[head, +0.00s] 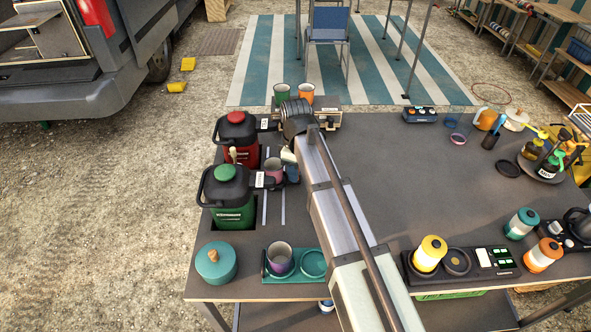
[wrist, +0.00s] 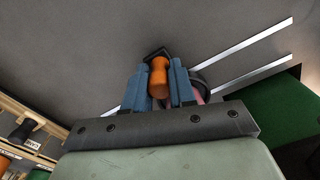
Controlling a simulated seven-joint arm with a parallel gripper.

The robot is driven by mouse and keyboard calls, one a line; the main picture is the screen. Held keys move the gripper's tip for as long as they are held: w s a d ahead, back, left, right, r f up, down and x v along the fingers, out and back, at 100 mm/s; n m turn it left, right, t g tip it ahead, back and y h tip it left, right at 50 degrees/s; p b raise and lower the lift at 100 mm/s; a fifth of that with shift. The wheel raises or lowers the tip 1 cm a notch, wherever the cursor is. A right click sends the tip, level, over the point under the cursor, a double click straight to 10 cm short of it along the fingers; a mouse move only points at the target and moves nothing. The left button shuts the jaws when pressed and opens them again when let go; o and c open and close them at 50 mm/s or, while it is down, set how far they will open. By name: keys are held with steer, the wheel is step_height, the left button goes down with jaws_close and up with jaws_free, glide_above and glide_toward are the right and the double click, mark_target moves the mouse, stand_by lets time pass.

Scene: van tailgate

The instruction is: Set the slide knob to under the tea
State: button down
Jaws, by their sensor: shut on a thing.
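The orange slide knob (wrist: 159,76) stands between the two blue fingers of my gripper (wrist: 160,88) in the wrist view; the gripper is shut on it. In the head view my gripper (head: 291,172) is low over the table, just right of a pinkish cup (head: 271,178); the knob is hidden there. Two pale parallel rails (head: 283,208) run from the cup toward the near side. A red dispenser (head: 236,135) stands behind a green dispenser (head: 232,205) at the table's left. I cannot read which holds tea.
A teal jar (head: 216,263) and a teal tray (head: 313,265) with a cup (head: 279,257) sit at the front left. Green and orange cups stand on a unit (head: 318,115) at the back. The table's middle right is mostly clear (head: 420,170).

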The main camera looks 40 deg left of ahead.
steer(key=w+a, duration=0.5)
steer(key=shift+w+a, duration=0.25)
steer(key=shift+w, duration=0.05)
steer(key=shift+s+d, duration=0.1)
steer(key=c, duration=0.9)
jaws_free()
steer(key=shift+r, duration=0.15)
step_height(320, 180, up, 14)
steer(key=shift+f, duration=0.2)
